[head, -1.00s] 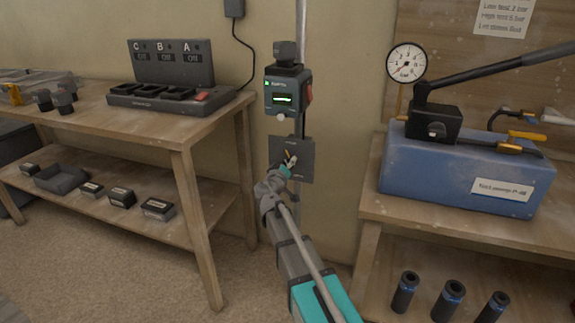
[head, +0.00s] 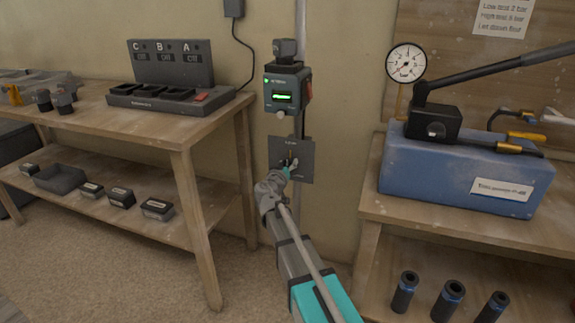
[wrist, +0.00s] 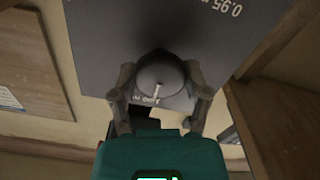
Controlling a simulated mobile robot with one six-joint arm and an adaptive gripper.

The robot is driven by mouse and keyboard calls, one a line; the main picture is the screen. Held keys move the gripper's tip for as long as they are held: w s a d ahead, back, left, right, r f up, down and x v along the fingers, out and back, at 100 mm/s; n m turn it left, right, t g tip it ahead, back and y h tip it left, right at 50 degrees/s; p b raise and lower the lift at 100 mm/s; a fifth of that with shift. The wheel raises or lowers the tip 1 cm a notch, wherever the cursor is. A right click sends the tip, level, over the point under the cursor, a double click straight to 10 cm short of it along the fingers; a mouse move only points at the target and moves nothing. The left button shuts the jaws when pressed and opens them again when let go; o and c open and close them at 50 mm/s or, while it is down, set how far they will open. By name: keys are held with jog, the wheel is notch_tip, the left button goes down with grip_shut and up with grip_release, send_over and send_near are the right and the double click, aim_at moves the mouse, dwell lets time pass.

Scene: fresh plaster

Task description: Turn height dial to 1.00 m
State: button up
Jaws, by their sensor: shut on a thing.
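The height dial (wrist: 160,72) is a dark round knob with a pale pointer line, on a grey plate (head: 305,172) fixed to a post. In the wrist view, the plate (wrist: 105,40) carries "0.95 m" at upper right, turned nearly upside down, and a smaller label partly hidden below the knob. My gripper (head: 289,165) is at the plate in the head view. In the wrist view, my gripper (wrist: 160,98) is shut on the dial, one finger on each side. The head view is too small to read the dial's setting.
Above the plate is a dark teal device (head: 287,92) with a lit green display and a red side part. A workbench (head: 150,122) with a charger stands left. A bench (head: 400,208) with a blue pump (head: 410,175) stands right.

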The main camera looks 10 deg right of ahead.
jog(key=shift+w, duration=0.1)
jog(key=o, duration=1.2)
jog(key=shift+c, duration=0.2)
jog(key=v, duration=1.2)
jog(key=shift+d, duration=0.1)
